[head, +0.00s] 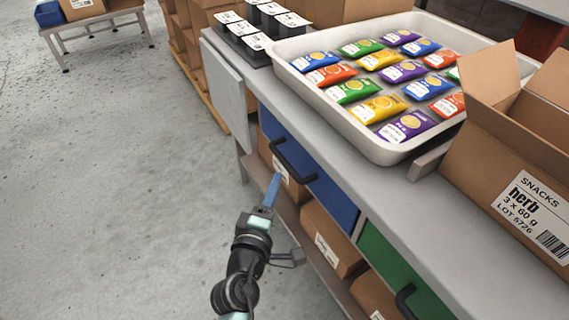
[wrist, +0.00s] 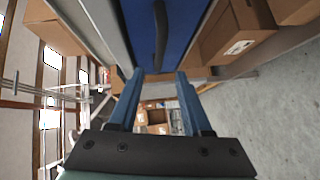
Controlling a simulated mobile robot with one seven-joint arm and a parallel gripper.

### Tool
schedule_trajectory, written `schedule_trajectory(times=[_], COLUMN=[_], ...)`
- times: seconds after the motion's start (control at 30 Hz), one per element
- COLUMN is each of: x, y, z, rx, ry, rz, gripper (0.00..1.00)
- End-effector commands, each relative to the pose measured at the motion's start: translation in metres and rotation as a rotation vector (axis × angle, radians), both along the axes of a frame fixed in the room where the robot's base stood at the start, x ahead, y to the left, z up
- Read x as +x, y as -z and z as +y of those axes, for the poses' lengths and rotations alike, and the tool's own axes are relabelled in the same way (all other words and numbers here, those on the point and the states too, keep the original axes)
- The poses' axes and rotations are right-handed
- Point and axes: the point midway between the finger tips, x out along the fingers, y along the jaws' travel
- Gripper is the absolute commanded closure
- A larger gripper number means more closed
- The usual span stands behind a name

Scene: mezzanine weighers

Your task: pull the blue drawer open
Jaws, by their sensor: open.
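The blue drawer (head: 330,194) is under the bench top, its front apparently flush, so it looks shut. Its black bar handle (head: 290,164) stands out from the front. My gripper (head: 273,182) is just in front of the handle, near its left and middle part, with its blue fingers pointing at it. In the wrist view the drawer front (wrist: 189,28) fills the top middle. The handle (wrist: 160,35) lies in line with the gap between the two fingertips (wrist: 160,73). The fingers are apart with nothing held. I cannot tell whether the tips reach around the handle.
A green drawer (head: 390,266) with a black handle is to the right. A white tray (head: 350,136) of snack packets and an open carton (head: 510,150) stand on the bench. Boxes (head: 330,240) sit on the shelf below. The floor (head: 120,180) at left is clear.

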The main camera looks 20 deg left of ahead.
Motion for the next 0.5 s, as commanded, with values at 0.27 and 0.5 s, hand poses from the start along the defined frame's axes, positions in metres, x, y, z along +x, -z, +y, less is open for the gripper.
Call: schedule_trajectory(times=[0.27,0.5], x=[0.054,0.086], y=[0.007,0.012], z=[0.007,0.011], rx=[0.002,0.002], ry=[0.001,0.001], rz=[-0.003,-0.003], gripper=[0.51,0.51])
